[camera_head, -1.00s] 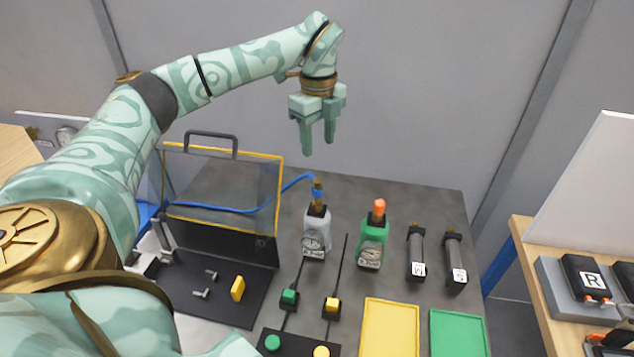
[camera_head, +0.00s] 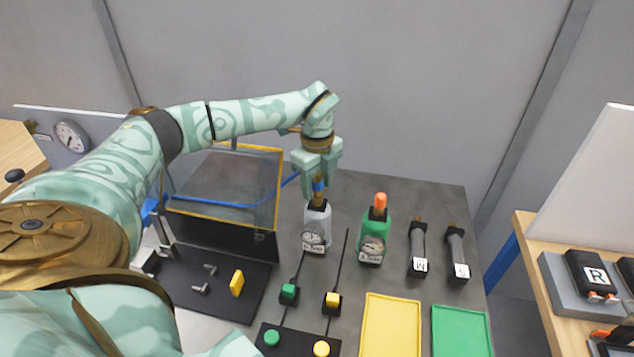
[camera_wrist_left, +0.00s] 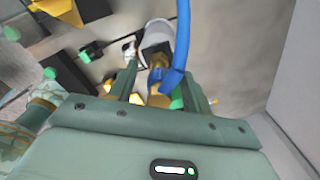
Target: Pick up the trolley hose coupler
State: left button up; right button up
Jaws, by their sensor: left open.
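The hose coupler (camera_head: 319,184), blue with brass parts, stands upright on top of the grey regulator block with a gauge (camera_head: 317,228). A blue hose (camera_head: 215,203) runs to it from the left, past the clear guard. My left gripper (camera_head: 320,190) is open and points down from above, its fingers at the height of the coupler. In the left wrist view the brass and blue coupler (camera_wrist_left: 157,88) lies between the two fingers (camera_wrist_left: 158,84), and the hose (camera_wrist_left: 183,45) rises beside it. Contact cannot be told. My right gripper is not in view.
A green block with an orange top (camera_head: 373,238) stands close on the right. A yellow-framed clear guard (camera_head: 230,180) is on the left. Yellow (camera_head: 390,325) and green (camera_head: 460,330) trays lie in front.

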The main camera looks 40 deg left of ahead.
pick_arm(q)
jog(key=shift+c, duration=0.3)
grip_shut()
